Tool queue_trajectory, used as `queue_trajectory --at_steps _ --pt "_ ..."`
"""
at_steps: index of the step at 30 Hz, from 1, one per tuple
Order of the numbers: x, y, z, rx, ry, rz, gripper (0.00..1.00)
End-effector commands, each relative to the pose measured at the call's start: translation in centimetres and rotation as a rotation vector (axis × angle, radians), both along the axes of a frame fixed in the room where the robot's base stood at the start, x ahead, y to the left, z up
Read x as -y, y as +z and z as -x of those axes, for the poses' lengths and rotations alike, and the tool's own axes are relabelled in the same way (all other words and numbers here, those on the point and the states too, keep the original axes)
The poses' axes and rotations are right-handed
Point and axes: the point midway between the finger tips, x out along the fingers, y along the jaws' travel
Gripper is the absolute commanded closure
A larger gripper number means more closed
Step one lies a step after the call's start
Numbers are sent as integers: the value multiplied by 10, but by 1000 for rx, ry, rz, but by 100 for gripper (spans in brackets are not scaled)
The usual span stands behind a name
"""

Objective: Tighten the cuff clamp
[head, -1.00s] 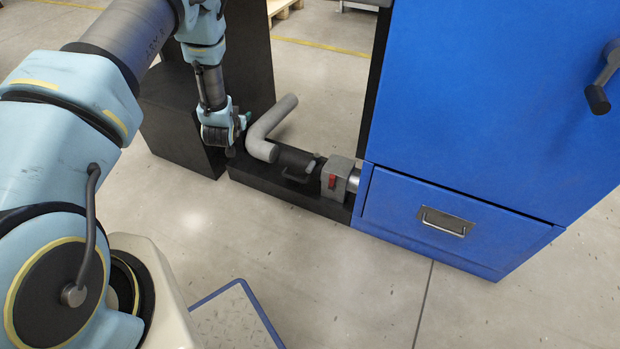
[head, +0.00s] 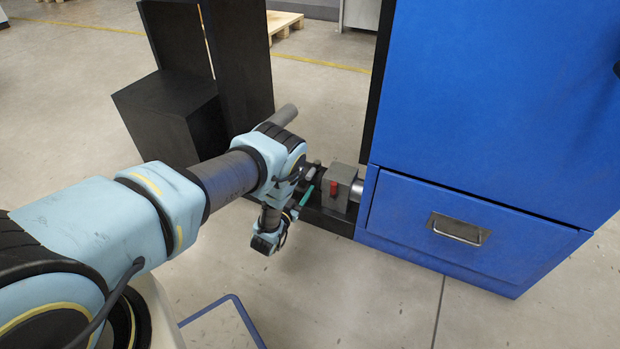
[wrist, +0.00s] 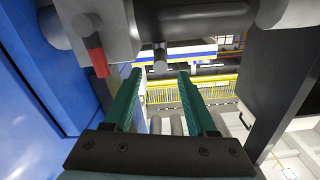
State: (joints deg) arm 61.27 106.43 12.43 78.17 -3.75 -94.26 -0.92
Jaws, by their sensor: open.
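My gripper (head: 308,191) is low beside the pipe run, largely hidden behind my own arm in the head view. In the wrist view its two green fingers (wrist: 160,74) are apart with nothing between their pads. The dark cuff (wrist: 185,18) crosses the top of the wrist view. A short dark handle (wrist: 160,57) hangs from it, just ahead of the gap between the fingertips; I see no contact. In the head view only a little of the cuff shows past my arm. The grey pipe (head: 283,115) enters the cuff from the left.
A grey block (head: 339,180) with a red lever (head: 333,188) stands right of the cuff, close to the left finger in the wrist view. The blue cabinet (head: 480,110) with its drawer (head: 475,215) bounds the right. Black blocks (head: 175,115) stand left. The front floor is open.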

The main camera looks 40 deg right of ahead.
Motion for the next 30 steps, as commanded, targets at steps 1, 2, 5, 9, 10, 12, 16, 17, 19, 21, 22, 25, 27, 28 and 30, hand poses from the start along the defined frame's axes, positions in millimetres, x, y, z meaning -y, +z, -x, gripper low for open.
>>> queue_trajectory --at_steps 1,2,5,9,10,12,16,17,19,21,22,25,27,28,30 --pt "10 -1 -5 2 -1 3 43" --pt "15 -2 -7 1 -1 3 43" --pt "30 -2 -16 1 -1 3 43" --pt "47 -1 -26 1 0 2 43" --pt "50 -1 -28 0 0 1 43" --pt "55 -1 -31 0 0 1 43" --pt "59 0 -33 0 1 -1 43" --pt "59 0 -33 0 1 -1 43" --pt "59 0 -33 -1 1 0 43" --pt "59 0 -33 -2 1 -1 43" --pt "59 0 -33 -1 1 0 43" --pt "59 0 -33 -2 1 -1 49" --pt "59 0 -33 -2 1 -1 56" --pt "59 0 -33 -2 1 -1 60" --pt "59 0 -33 -2 1 -1 68"
